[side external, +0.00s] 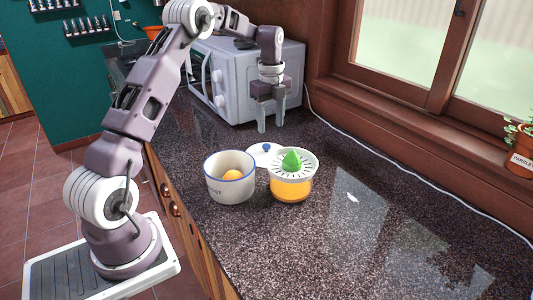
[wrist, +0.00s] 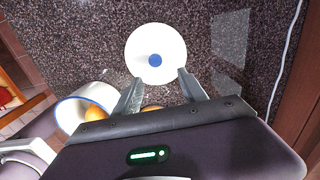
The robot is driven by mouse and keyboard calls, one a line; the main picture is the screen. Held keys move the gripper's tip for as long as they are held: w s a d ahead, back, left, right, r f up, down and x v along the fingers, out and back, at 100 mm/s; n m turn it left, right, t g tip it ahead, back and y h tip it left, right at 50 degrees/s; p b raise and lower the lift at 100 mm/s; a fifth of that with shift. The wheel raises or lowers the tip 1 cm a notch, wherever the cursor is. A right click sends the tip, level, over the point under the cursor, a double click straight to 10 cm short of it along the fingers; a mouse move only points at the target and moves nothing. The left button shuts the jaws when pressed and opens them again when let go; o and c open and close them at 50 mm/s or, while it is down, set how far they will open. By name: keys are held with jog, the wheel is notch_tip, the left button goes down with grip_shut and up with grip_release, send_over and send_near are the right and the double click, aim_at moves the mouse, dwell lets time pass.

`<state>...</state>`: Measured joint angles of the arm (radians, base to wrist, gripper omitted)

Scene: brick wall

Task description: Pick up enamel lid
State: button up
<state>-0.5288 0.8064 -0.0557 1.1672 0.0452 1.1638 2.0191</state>
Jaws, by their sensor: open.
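The enamel lid (side external: 263,149) is a white disc with a blue knob, lying on the dark speckled counter. In the side view it is partly hidden behind the juicer. In the wrist view the whole lid (wrist: 155,47) shows just beyond my fingertips. My gripper (side external: 271,129) is open and empty, pointing down above the counter on the far side of the lid, near the microwave. In the wrist view my gripper's fingertips (wrist: 158,76) are spread on either side of the lid's near edge, with no contact clearly visible.
A white enamel pot (side external: 230,188) with a blue rim holds an orange fruit. Beside it stands a juicer (side external: 291,186) with a green cone and orange juice. A white microwave (side external: 235,80) stands behind my gripper. The counter to the right is clear; a cable runs along the window.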

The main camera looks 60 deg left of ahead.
aim_at(266, 145)
jog(key=f, duration=0.5)
jog(key=a+f, duration=0.1)
jog(key=f, duration=0.1)
jog(key=shift+s+a+f, duration=0.1)
jog(key=shift+s+f, duration=0.25)
grip_shut()
